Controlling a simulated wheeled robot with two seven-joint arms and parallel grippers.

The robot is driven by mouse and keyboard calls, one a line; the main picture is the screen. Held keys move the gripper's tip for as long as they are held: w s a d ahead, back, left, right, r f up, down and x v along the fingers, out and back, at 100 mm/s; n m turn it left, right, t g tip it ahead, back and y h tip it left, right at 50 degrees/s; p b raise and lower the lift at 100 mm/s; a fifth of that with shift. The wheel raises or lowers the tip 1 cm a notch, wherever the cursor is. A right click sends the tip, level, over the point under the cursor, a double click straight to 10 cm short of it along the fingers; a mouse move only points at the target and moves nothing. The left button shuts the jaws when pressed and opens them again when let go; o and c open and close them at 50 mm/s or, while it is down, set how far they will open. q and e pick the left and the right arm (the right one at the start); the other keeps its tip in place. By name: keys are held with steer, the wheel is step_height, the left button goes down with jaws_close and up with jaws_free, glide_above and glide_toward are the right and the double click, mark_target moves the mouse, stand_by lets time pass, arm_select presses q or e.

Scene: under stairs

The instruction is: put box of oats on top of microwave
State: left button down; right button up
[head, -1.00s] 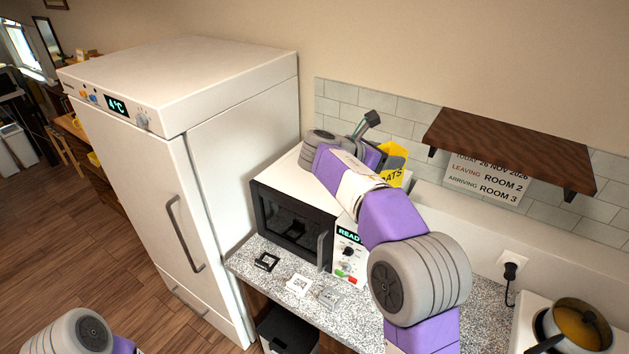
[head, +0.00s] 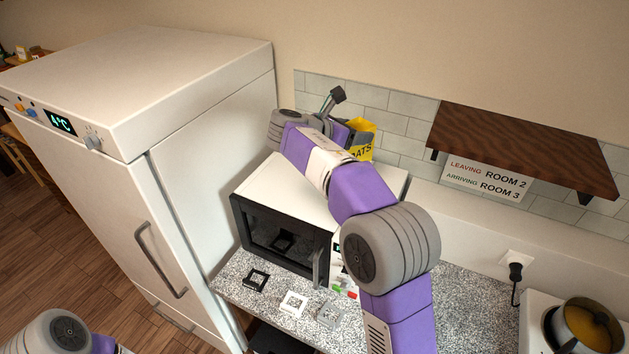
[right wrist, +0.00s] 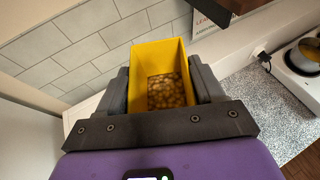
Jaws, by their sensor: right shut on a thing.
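The yellow box of oats (head: 361,140) shows in the head view above the back of the white microwave (head: 268,187), partly hidden by my right arm. In the right wrist view the open-topped box of oats (right wrist: 160,60) sits between the fingers of my right gripper (right wrist: 163,88), with oats visible inside. My right gripper is shut on it. Whether the box touches the microwave top is hidden. The microwave stands on the speckled counter with its dark door facing front. Only a part of my left arm shows at the lower left of the head view; its gripper is out of view.
A tall white fridge (head: 185,110) stands left of the microwave. A dark wooden shelf (head: 520,145) juts from the tiled wall at the right. Small square frames (head: 293,303) lie on the counter before the microwave. A pot (head: 588,326) stands on a hob at the right.

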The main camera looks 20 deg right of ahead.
step_height(320, 180, down, 10)
steer(key=shift+b, duration=0.3)
stand_by(0.4)
steer(key=o, duration=1.5)
steer(key=shift+f, duration=0.1)
steer(key=shift+s+a+r, duration=0.1)
steer(key=shift+a+r, duration=0.1)
steer(key=b+v, duration=0.1)
steer(key=v, duration=1)
steer(key=shift+a+r, duration=0.2)
steer(key=shift+a, duration=0.05)
